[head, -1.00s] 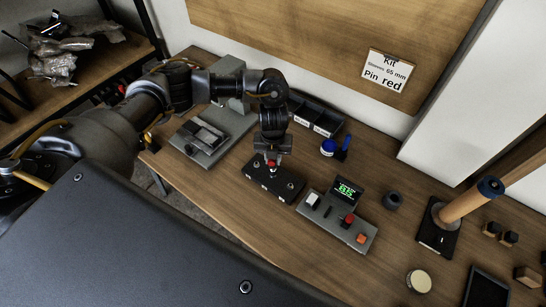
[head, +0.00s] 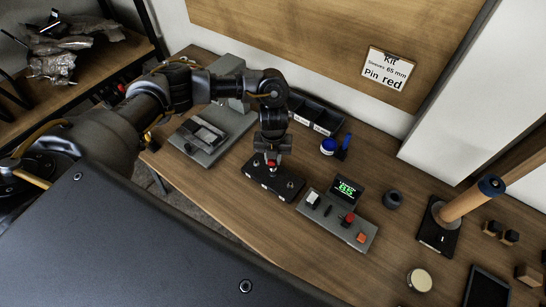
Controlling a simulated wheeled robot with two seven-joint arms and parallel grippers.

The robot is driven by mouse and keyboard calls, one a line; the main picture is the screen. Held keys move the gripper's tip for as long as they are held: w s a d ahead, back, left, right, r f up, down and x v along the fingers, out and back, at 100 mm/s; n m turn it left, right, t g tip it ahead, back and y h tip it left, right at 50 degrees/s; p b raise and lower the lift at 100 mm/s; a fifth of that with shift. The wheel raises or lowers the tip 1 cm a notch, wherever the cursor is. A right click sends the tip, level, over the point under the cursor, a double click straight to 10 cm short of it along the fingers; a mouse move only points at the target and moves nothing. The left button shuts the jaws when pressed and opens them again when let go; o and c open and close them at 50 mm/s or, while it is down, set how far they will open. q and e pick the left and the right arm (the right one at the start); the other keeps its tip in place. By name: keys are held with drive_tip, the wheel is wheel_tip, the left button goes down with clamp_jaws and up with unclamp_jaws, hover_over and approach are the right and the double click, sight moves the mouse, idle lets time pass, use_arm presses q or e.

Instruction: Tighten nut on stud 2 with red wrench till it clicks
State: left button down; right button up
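A black block with several studs (head: 261,183) lies on the wooden table, left of the grey control box. My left arm reaches in from the left, and its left gripper (head: 271,163) points straight down over the middle of the block. A small red part (head: 271,164) shows at the fingertips, right over the middle stud. I cannot tell from this view whether it is the red wrench or how the fingers hold it. A bare stud (head: 290,185) shows at the block's right end. The nut is too small to make out. My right gripper is not in view.
A grey control box (head: 330,222) with a lit green display (head: 346,188) and buttons stands to the right. Black bins (head: 313,115) and a blue round item (head: 328,146) lie behind. A grey fixture (head: 207,140) stands left. A wooden handle on a black base (head: 437,232) stands farther right.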

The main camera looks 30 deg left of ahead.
use_arm(q)
drive_tip(key=shift+f, duration=0.4)
drive_tip(key=shift+b, duration=0.35)
drive_tip(key=shift+f+m+b, duration=0.1)
drive_tip(key=shift+m+b, duration=0.4)
drive_tip(key=shift+m, duration=0.2)
drive_tip(key=m+b, duration=0.1)
drive_tip(key=m, duration=0.1)
drive_tip(key=shift+m, duration=0.6)
